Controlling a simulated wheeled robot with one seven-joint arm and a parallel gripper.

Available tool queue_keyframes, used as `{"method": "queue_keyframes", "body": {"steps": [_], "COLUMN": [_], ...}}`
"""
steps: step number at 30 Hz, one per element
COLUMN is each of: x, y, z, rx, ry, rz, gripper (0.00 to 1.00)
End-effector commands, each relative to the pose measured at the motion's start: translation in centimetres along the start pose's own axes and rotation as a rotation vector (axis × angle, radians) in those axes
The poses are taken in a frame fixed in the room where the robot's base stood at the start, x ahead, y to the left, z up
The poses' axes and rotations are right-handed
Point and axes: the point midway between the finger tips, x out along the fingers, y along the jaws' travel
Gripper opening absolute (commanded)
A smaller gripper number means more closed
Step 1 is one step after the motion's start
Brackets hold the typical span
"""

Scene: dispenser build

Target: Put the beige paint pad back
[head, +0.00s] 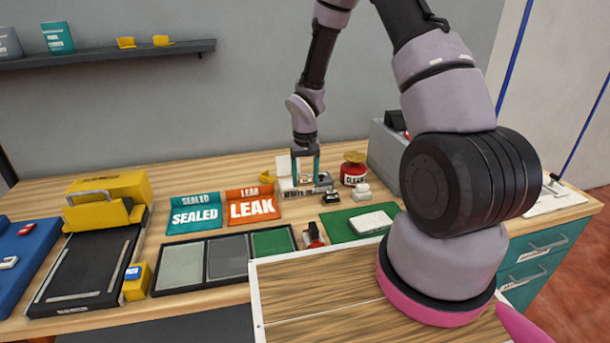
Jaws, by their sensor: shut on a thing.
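My gripper (305,179) points down at the back of the bench, with teal fingers. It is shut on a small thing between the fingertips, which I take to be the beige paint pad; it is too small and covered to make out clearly. The gripper is right above or at a light box (290,189) with a partly readable "WHITE" label. A pale upright panel (283,165) shows just left of the fingers. I cannot tell whether the held thing touches the box.
Right of the gripper are a small black-and-beige block (331,198), a white block (360,192) and a red jar (353,174). In front are a green mat (341,232), SEALED tray (194,216), LEAK tray (252,208) and a three-part tray (228,257). A grey box (385,150) stands right.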

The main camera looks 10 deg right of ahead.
Motion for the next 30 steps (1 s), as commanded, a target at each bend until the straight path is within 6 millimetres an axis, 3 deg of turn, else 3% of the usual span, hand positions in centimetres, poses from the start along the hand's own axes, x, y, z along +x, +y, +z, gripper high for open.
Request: {"method": "queue_keyframes", "body": {"steps": [7, 21, 30], "x": [1.2, 6.0, 6.9], "y": [0.0, 0.0, 0.0], "z": [0.1, 0.1, 0.1], "rx": [-0.031, -0.028, -0.03], "ry": [-0.001, -0.002, 0.001], "rz": [0.0, 0.0, -0.001], "gripper": [0.22, 0.22, 0.22]}}
